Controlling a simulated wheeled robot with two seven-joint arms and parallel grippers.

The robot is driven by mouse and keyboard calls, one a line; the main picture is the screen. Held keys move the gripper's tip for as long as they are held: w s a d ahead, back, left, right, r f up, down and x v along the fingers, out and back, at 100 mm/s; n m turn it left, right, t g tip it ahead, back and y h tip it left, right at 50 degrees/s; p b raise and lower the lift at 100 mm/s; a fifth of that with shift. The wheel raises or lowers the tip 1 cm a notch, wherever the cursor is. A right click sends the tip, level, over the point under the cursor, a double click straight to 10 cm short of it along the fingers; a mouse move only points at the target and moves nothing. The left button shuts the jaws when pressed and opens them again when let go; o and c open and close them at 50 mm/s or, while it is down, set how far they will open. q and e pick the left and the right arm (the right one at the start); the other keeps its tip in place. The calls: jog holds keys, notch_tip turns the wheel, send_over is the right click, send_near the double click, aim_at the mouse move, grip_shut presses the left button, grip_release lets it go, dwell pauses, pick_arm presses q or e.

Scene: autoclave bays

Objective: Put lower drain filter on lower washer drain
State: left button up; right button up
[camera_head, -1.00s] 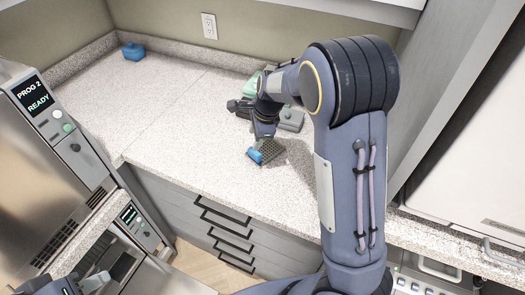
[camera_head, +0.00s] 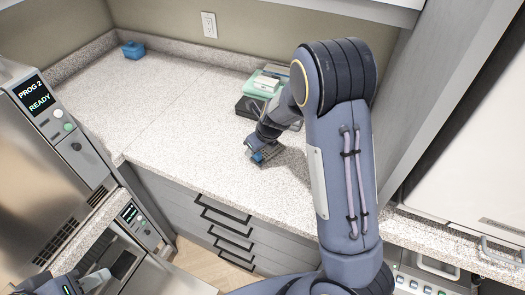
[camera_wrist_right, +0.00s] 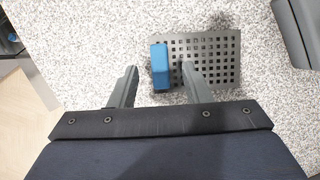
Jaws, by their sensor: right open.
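The drain filter is a dark grey perforated plate (camera_wrist_right: 220,55) with a blue block-shaped handle (camera_wrist_right: 159,67), lying on the speckled counter. In the head view, its blue part (camera_head: 258,157) shows just below my right gripper (camera_head: 256,148). In the right wrist view, my right gripper (camera_wrist_right: 159,68) is open, with one finger on each side of the blue handle and gaps between. The right finger overlaps the plate in the picture; contact is unclear. My left gripper (camera_head: 97,279) is at the lower left, only partly visible; its opening is unclear. I cannot make out the lower washer drain.
A dark box and green and grey items (camera_head: 262,86) sit behind the right arm. A blue block (camera_head: 133,50) lies at the counter's far left corner. Steel machines with lit displays (camera_head: 34,96) stand at left, above grey drawers' level.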

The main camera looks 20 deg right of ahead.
jog(key=shift+x, duration=0.95)
jog(key=shift+c, duration=0.3)
grip_shut()
jog(key=shift+r, duration=0.1)
